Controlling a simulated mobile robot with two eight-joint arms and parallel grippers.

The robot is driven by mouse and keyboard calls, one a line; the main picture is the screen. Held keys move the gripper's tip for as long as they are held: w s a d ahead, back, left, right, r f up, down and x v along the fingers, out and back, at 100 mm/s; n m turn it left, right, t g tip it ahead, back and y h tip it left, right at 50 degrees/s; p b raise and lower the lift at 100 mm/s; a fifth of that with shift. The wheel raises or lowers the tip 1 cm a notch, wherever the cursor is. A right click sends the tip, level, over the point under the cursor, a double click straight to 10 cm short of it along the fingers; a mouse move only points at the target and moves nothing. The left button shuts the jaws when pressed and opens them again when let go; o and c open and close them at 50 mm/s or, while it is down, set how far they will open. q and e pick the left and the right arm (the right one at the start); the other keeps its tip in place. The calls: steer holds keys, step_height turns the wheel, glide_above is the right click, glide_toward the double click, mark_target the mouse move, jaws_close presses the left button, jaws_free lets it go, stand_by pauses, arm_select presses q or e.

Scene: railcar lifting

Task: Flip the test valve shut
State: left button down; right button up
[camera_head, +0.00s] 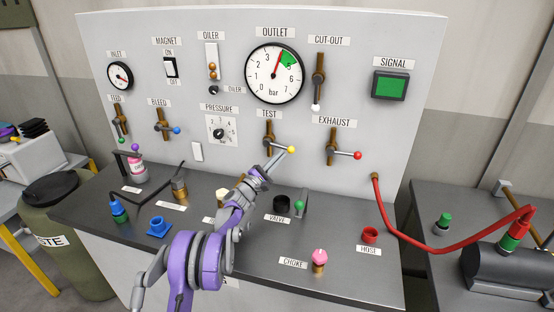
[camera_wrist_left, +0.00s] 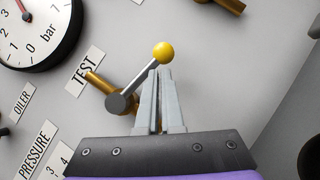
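The test valve (camera_head: 270,139) is a brass fitting on the panel below the TEST label, with a grey lever ending in a yellow ball (camera_head: 292,149). The lever points right and slightly down in the head view. The valve's brass body also shows in the left wrist view (camera_wrist_left: 103,88), with the yellow ball (camera_wrist_left: 163,52) just beyond my fingertips. My left gripper (camera_head: 281,158) is at the ball end of the lever, its fingers close together (camera_wrist_left: 161,72). Whether they touch the lever is unclear. My right gripper is not in view.
The exhaust valve (camera_head: 331,151) with a red ball is to the right. The outlet gauge (camera_head: 275,73) is above. Below, the bench (camera_head: 345,225) holds a black ring, a green-knobbed lever (camera_head: 300,205) and a pink-topped chuke part (camera_head: 320,257). A red hose (camera_head: 398,232) runs right.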

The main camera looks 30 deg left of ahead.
arm_select(q)
steer(key=shift+w+d+r, duration=0.15)
steer(key=shift+d+r, duration=0.2)
steer(key=shift+d, duration=0.05)
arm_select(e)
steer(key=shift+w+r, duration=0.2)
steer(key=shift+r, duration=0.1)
arm_select(q)
steer(key=b+v, duration=0.2)
steer(key=v, duration=0.9)
steer(key=shift+r, duration=0.15)
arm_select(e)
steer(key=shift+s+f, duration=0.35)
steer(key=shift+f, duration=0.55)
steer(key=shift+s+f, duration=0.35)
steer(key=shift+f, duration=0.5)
